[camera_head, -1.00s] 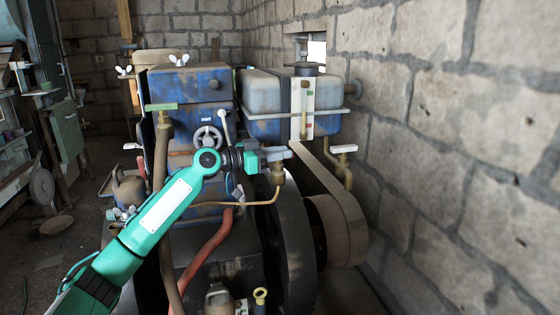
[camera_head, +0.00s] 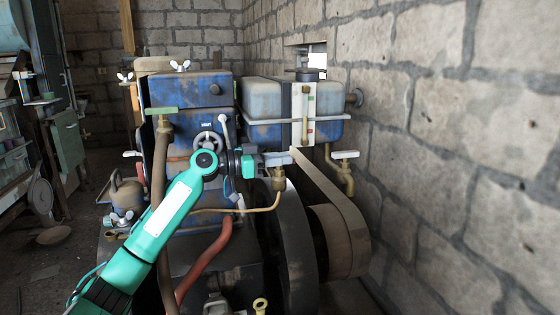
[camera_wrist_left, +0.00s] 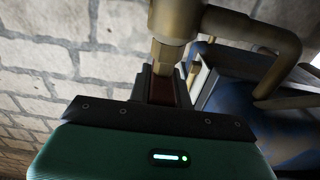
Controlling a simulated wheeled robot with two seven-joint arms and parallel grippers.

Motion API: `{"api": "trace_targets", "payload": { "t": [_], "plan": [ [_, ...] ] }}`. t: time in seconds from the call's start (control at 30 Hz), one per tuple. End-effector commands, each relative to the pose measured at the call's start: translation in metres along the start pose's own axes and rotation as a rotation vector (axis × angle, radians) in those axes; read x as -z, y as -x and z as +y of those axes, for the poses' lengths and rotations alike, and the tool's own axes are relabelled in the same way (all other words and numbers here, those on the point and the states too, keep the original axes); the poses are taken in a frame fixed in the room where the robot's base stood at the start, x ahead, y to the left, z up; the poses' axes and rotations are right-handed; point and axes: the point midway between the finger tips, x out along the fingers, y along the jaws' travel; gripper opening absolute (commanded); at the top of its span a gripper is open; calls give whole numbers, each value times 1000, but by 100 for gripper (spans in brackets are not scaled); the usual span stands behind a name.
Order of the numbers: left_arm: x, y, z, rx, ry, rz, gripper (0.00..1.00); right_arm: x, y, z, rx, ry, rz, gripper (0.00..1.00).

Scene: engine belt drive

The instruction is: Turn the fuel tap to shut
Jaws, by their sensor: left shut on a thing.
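The fuel tap is a brass valve (camera_head: 279,182) with a pale lever (camera_head: 279,158) on top, in front of the blue tank. A thin copper-coloured pipe runs from it to the left. My left gripper (camera_head: 266,161) is at the lever, its jaws shut on it, reaching in from the left. In the left wrist view the jaws (camera_wrist_left: 161,85) are closed just by the brass tap body (camera_wrist_left: 172,22); the lever between them is mostly hidden. My right gripper is not in view.
The blue engine (camera_head: 190,90) and fuel tank (camera_head: 262,105) stand close behind the gripper. A second brass tap with a pale lever (camera_head: 345,155) is to the right. A belt (camera_head: 335,205) runs below it. A stone wall (camera_head: 460,130) bounds the right side.

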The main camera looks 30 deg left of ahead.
Motion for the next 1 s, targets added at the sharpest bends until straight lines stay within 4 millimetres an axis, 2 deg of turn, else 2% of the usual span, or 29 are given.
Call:
{"api": "trace_targets", "payload": {
  "t": [0.43,0.47,0.57,0.87,1.0],
  "plan": [
    [-4,-1,1,-7,3,-8,0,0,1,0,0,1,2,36],
    [-4,-1,1,-7,3,-8,24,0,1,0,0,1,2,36],
    [-4,-1,1,-6,2,-7,42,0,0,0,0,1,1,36],
    [-2,1,1,-4,1,-3,42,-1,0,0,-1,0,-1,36],
    [-3,12,0,-2,1,-4,42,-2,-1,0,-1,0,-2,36]
  ]
}}
